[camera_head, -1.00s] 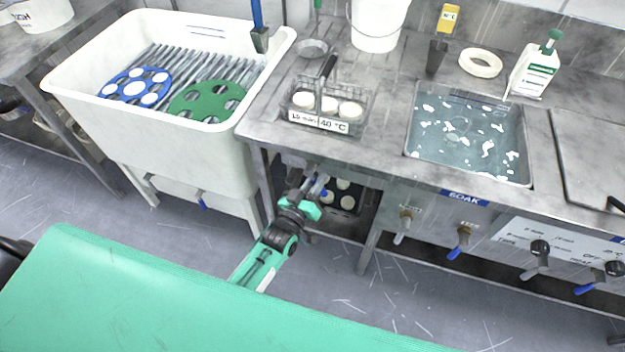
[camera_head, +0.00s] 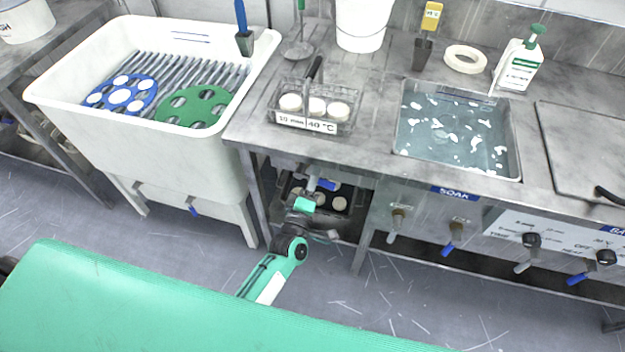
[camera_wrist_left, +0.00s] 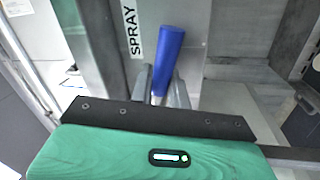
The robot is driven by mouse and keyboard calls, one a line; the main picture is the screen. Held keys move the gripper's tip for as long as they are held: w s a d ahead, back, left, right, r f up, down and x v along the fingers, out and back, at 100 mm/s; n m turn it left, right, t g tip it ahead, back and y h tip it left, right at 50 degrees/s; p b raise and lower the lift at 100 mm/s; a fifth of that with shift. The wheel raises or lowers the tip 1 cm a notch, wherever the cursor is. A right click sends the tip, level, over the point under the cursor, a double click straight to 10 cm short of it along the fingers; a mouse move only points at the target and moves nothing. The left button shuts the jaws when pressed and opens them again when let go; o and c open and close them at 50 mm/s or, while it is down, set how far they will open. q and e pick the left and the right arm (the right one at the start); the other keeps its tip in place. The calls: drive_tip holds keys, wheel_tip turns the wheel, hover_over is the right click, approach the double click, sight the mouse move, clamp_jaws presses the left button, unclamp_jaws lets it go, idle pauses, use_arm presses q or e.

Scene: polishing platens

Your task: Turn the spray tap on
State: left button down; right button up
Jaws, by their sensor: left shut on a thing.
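The spray tap has a blue lever (camera_head: 327,184) below the front edge of the steel counter, left of the soak panel. In the left wrist view the blue lever (camera_wrist_left: 168,55) stands between my gripper's fingers, beside a "SPRAY" label (camera_wrist_left: 135,35). My left gripper (camera_wrist_left: 160,88) is shut on the lever near its lower end in that view. In the head view my left gripper (camera_head: 311,190) is small and partly hidden by its own wrist. The tap's body is mostly hidden. My right gripper is not in view.
A white sink (camera_head: 190,150) with blue and green discs stands left. A shelf tray (camera_head: 338,204) with white pucks sits behind my gripper. Other taps, one with a blue lever (camera_head: 452,243), line the panel to the right. A soak basin (camera_head: 512,172) is set in the counter.

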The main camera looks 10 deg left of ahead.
use_arm(q)
drive_tip(key=shift+r+n+y, duration=0.2)
drive_tip(key=shift+n+y, duration=0.2)
drive_tip(key=shift+n, duration=0.4)
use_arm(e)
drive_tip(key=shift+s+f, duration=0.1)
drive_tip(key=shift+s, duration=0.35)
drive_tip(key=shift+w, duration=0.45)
use_arm(q)
drive_tip(key=c, duration=1.4)
unclamp_jaws()
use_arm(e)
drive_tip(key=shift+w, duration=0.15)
